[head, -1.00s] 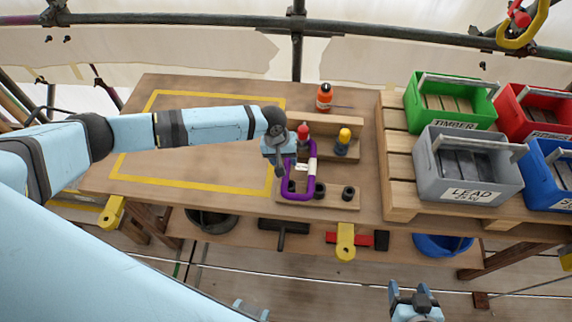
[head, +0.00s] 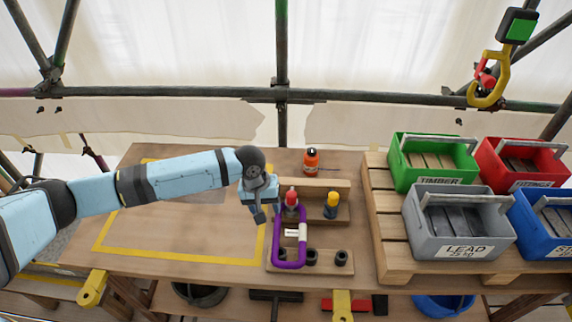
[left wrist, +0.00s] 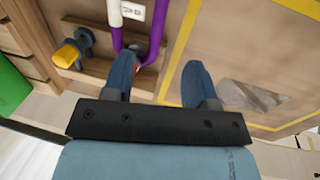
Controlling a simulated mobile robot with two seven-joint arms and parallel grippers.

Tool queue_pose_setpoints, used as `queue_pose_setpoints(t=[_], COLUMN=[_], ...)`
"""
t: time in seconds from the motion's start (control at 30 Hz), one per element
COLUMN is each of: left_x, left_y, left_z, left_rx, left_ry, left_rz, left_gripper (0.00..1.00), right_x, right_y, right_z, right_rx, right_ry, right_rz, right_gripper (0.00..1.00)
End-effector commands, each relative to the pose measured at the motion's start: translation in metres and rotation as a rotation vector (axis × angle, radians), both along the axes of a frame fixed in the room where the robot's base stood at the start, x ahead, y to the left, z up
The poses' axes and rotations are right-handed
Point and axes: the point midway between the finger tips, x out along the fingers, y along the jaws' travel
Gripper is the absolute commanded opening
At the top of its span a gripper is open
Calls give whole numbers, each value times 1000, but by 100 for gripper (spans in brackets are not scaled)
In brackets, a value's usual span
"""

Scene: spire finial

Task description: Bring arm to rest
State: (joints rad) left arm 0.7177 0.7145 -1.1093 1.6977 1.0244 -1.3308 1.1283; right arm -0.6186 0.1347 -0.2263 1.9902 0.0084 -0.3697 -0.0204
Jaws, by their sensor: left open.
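My left gripper (head: 260,208) is open, above the workbench (head: 165,225), just to the left of a purple loop with a white tag (head: 289,265). The purple loop (left wrist: 158,22) shows there just beyond the fingers. I cannot tell whether a finger touches it. The loop stands at a wooden rack with holes (head: 327,267). My right gripper is out of view.
A red-topped tool (head: 291,197) and a yellow-topped one (head: 331,203) stand in the rack. An orange bottle (head: 311,161) is behind. Green (head: 432,178), grey (head: 460,253), red (head: 515,180) and blue (head: 543,225) crates stand at right. The yellow-outlined bench area has free room.

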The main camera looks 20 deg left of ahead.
Motion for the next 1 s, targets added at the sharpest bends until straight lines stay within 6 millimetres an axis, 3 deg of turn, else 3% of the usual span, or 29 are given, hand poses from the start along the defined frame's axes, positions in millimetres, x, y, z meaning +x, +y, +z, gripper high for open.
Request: queue_pose_setpoints(t=[0.23, 0.5, 0.67, 0.83, 1.0], left_x=[-6, -51, -80, -112, -151], left_y=[-13, -93, -123, -125, -100], left_z=[-8, -48, -60, -71, -84], left_rx=[-28, -236, -316, -303, -179], left_ry=[-21, -256, -460, -675, -854], left_rz=[-31, -229, -298, -320, -329], left_gripper=[52, 52, 52, 52, 52], right_x=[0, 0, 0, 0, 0], right_y=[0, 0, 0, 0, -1], right_z=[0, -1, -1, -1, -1], right_rx=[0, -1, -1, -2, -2], right_ry=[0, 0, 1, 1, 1], right_rz=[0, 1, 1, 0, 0], right_gripper=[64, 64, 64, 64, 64])
